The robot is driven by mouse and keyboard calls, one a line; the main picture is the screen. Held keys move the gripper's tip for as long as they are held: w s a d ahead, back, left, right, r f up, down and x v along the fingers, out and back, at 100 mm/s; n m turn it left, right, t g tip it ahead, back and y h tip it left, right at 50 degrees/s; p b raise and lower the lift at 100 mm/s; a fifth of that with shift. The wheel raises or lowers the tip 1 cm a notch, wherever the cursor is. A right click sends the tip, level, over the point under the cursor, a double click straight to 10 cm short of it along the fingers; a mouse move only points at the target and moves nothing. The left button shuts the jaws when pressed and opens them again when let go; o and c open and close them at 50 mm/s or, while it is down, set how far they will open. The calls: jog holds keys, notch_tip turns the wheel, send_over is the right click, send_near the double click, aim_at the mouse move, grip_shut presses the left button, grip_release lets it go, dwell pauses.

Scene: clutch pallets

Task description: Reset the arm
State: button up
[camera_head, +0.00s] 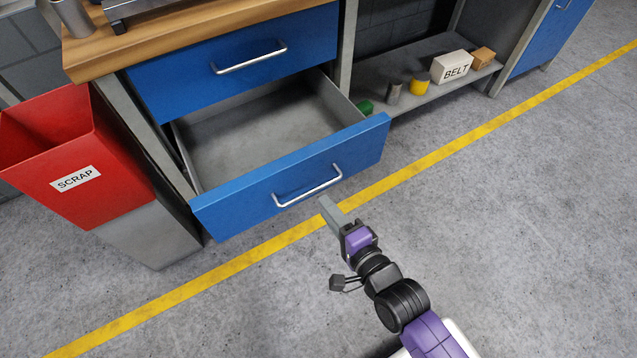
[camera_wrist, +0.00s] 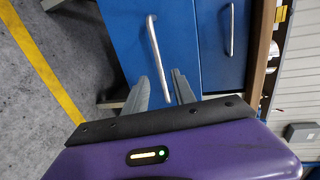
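My arm reaches up from the lower right in the head view, with my gripper (camera_head: 325,203) in front of the open lower blue drawer (camera_head: 235,207). In the wrist view my gripper (camera_wrist: 161,76) shows two grey fingers standing apart with nothing held between them. The drawer's silver handle (camera_head: 307,187) lies just beyond the fingertips. In the wrist view the handle (camera_wrist: 157,55) runs down towards the gap between the fingers. Whether a finger touches the handle I cannot tell.
The pulled-out drawer is empty where I see inside. A closed blue drawer (camera_head: 250,62) is above it, under a wooden worktop (camera_head: 180,32). A red SCRAP bin (camera_head: 75,160) stands left. A low shelf (camera_head: 430,98) holds a BELT box (camera_head: 452,67) and small parts. Floor at right is clear.

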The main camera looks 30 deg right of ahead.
jog(key=s+r+n, duration=0.7)
jog(key=s+n, duration=0.2)
jog(key=s, duration=0.4)
jog(key=s+r+n, duration=0.7)
jog(key=s+n, duration=0.2)
jog(key=s, duration=0.3)
notch_tip(320, 180, up, 17)
jog(key=p, duration=1.7)
jog(key=shift+s+g, duration=0.15)
jog(key=shift+g, duration=0.25)
